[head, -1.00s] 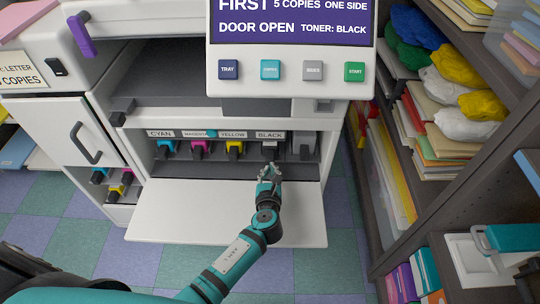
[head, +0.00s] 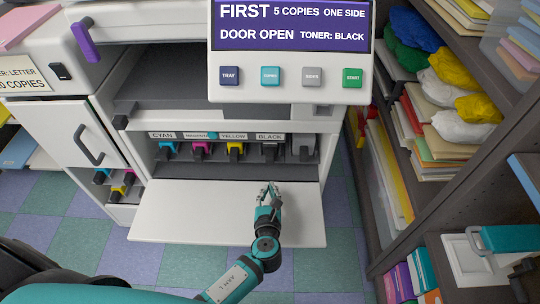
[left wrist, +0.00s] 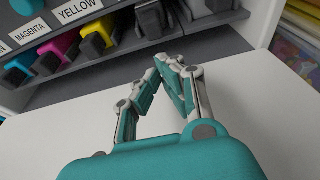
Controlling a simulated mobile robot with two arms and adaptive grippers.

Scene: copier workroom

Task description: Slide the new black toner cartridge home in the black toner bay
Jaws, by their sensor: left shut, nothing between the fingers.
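The black toner cartridge (head: 269,153) sits in the bay under the BLACK label (head: 270,137), its dark handle facing out. It also shows in the left wrist view (left wrist: 153,20), beyond my fingertips. Its front looks roughly in line with the yellow cartridge (head: 235,151); I cannot tell its exact depth. My left gripper (head: 270,187) is shut and empty, over the lowered white door (head: 190,212), in front of the black bay and apart from the cartridge. Its fingertips meet in the left wrist view (left wrist: 170,62). My right gripper is not in view.
Cyan (head: 166,151) and magenta (head: 201,151) cartridges fill the bays to the left. A grey unit (head: 303,150) stands right of the black bay. The control panel (head: 290,60) overhangs above and reads DOOR OPEN, TONER: BLACK. Shelves (head: 440,180) stand at the right.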

